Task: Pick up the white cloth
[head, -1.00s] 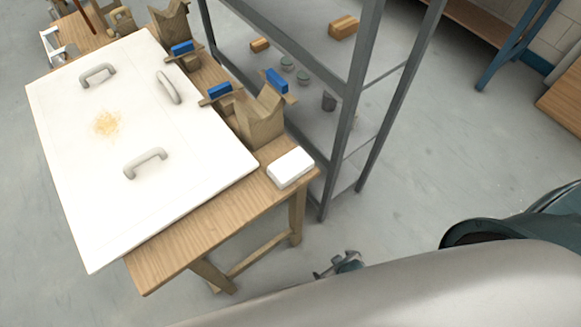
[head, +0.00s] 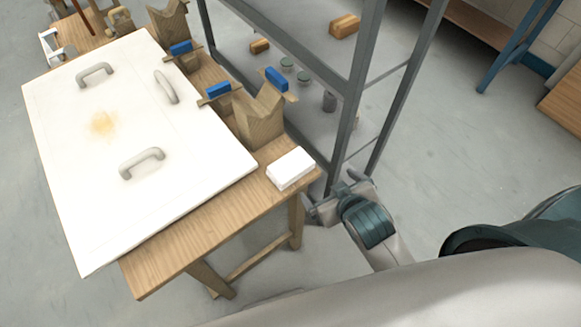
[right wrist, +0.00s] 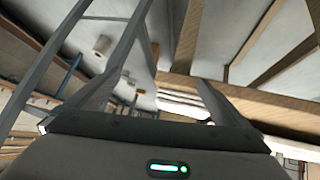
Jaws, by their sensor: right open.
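The white cloth (head: 291,169) is a small folded white block lying flat on the near right corner of the wooden table (head: 165,262), beside the large white panel. My right gripper (head: 334,195) is just right of the cloth and the table corner, apart from the cloth, with its jaws apart and empty. In the right wrist view my right gripper (right wrist: 160,80) shows two spread fingers with nothing held. A pale strip shows between them, but I cannot tell whether it is the cloth. My left gripper is not in view.
The white panel (head: 190,195) with grey handles and a yellowish stain covers most of the table. Wooden V-blocks (head: 259,118) and blue-handled clamps (head: 217,91) stand along its right edge. A grey metal shelf frame (head: 348,110) rises close behind my right gripper.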

